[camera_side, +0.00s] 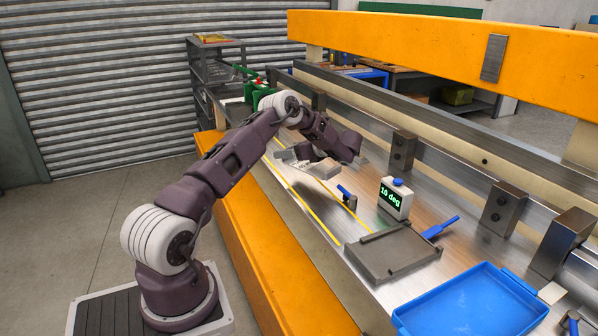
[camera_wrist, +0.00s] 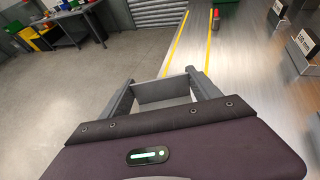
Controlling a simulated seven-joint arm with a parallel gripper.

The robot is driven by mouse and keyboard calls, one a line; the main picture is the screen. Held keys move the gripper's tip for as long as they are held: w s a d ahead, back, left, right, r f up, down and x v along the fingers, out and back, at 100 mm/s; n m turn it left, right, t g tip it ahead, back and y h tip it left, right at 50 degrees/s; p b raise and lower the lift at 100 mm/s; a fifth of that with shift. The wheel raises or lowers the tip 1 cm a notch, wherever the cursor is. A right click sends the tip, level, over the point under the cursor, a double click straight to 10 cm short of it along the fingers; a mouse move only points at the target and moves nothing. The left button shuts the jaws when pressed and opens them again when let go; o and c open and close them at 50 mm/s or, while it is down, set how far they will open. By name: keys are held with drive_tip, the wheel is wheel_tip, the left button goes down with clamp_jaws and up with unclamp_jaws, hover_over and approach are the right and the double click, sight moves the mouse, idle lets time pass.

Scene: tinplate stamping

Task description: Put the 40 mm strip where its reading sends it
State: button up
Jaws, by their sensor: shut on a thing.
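My gripper (camera_side: 306,163) is above the metal bench, near the yellow lines. In the wrist view its two fingers (camera_wrist: 160,80) stand apart, with a flat grey metal piece (camera_wrist: 162,92) between them. It looks like the strip; I cannot read its width. In the side view the strip is small and partly hidden by my wrist. A white gauge box (camera_side: 394,202) with a blue button shows "10 deg" in green. A grey fixture plate (camera_side: 385,262) with a blue handle (camera_side: 440,228) lies in front of it. A blue tray (camera_side: 470,305) stands at the front right.
A small blue-handled clamp (camera_side: 346,194) stands between my gripper and the gauge. Dark metal blocks (camera_side: 503,208) line the bench's back rail. An orange beam (camera_side: 430,48) crosses above the back. Two yellow lines (camera_side: 312,210) mark the bench's near side.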

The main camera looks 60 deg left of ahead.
sight(291, 173)
wheel_tip(291, 173, down, 5)
idle(0.3)
drive_tip(key=o, duration=1.5)
drive_tip(key=shift+f, duration=0.1)
drive_tip(key=shift+c, duration=0.2)
